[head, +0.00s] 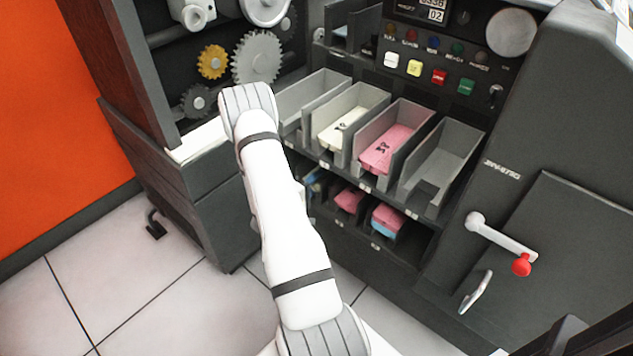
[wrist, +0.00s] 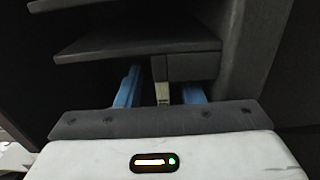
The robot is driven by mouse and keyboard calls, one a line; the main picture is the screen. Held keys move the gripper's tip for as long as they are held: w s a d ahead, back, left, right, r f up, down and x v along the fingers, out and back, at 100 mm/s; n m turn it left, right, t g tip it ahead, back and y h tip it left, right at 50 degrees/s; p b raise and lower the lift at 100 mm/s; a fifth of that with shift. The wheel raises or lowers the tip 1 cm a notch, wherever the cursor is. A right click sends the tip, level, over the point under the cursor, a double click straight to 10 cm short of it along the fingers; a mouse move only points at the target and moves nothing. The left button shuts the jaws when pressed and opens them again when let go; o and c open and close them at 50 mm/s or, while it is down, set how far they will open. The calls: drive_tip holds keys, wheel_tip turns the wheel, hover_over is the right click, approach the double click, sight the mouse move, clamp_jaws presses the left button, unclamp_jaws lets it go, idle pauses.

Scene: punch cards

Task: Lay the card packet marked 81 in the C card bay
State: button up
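In the head view a cream card packet (head: 341,129) and a pink card packet (head: 384,150) lie in two bays of the upper row, each with dark marks too small to read. I cannot tell which packet is marked 81. The bays' small front labels are unreadable, so I cannot tell which is C. My gripper is hidden behind my arm in the head view. In the wrist view my gripper (wrist: 161,90) has its blue fingers well apart, at a dark shelf front; a small beige strip (wrist: 162,92) shows between them. No packet is seen in it.
The bay at the right of the upper row (head: 437,166) looks empty. Lower cubbies hold pink packets (head: 349,199) and a pink-and-blue stack (head: 387,219). A red-knobbed crank (head: 505,238) juts out at right. Gears (head: 256,57) stand at upper left. Dark shelf ledges (wrist: 135,42) lie close ahead of my wrist.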

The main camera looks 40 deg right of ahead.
drive_tip(key=a+p, duration=0.1)
drive_tip(key=a, duration=0.6)
drive_tip(key=shift+s+a, duration=0.35)
drive_tip(key=shift+a, duration=0.05)
idle(0.3)
drive_tip(key=w+a+r+m+t+y+p, duration=0.25)
drive_tip(key=w+r+y+p, duration=0.2)
drive_tip(key=w+r, duration=0.35)
drive_tip(key=w+a+r+t+y+p, duration=0.3)
drive_tip(key=a+r+y+p, duration=0.15)
drive_tip(key=a+r, duration=0.5)
drive_tip(key=w+a+r+t+y+p, duration=0.2)
drive_tip(key=a+r+y+p, duration=0.4)
drive_tip(key=r, duration=0.6)
drive_tip(key=s+a+r+n+g+y+p, duration=0.1)
drive_tip(key=s+a+r+g+y+p, duration=0.15)
drive_tip(key=s+a+r, duration=0.5)
drive_tip(key=s+a+r+n+g+y+p, duration=0.1)
drive_tip(key=s+a+r+p, duration=0.35)
drive_tip(key=s+r, duration=0.5)
drive_tip(key=s+r+g+p, duration=0.2)
drive_tip(key=s+r, duration=0.3)
drive_tip(key=s, duration=0.4)
drive_tip(key=shift+d+g, duration=0.3)
drive_tip(key=shift+s+h, duration=0.1)
drive_tip(key=shift+h, duration=0.15)
